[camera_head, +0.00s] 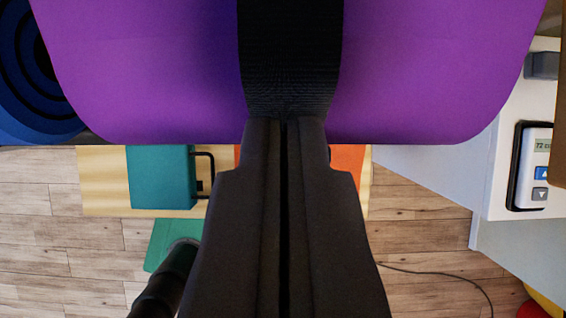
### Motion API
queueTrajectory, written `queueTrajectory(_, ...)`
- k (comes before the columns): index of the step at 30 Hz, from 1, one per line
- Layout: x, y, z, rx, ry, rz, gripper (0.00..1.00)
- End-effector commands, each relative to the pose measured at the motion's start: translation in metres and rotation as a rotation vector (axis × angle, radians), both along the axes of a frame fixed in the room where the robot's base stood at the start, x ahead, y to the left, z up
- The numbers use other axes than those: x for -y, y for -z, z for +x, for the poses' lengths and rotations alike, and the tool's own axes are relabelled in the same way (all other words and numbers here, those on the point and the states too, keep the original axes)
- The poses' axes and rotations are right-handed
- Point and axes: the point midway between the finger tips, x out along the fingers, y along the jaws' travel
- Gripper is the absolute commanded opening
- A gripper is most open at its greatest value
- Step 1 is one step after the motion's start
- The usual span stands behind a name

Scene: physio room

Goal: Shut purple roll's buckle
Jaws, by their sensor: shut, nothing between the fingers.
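The purple roll (150,75) fills the top of the view, lying across it. A wide black strap (290,50) runs down over its middle. My gripper (285,125) is shut and empty, pointing up the picture, with its fingertips at the strap's lower visible end. I cannot tell whether the tips touch the strap. No buckle can be made out; the fingers cover the area just below the strap.
A blue rolled mat (35,100) is at the upper left. A teal block with a black handle (160,178) sits on a wooden board (105,185). A white unit with a display (535,165) stands at the right. A cable (440,274) lies on the wooden floor.

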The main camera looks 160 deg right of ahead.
Motion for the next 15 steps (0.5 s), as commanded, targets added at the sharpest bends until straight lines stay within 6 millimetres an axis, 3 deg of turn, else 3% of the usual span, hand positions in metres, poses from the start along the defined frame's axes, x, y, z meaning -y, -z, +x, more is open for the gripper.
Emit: queueTrajectory(15, 0.007, 0.005, -0.023, -0.002, -0.001, 0.001, 0.00)
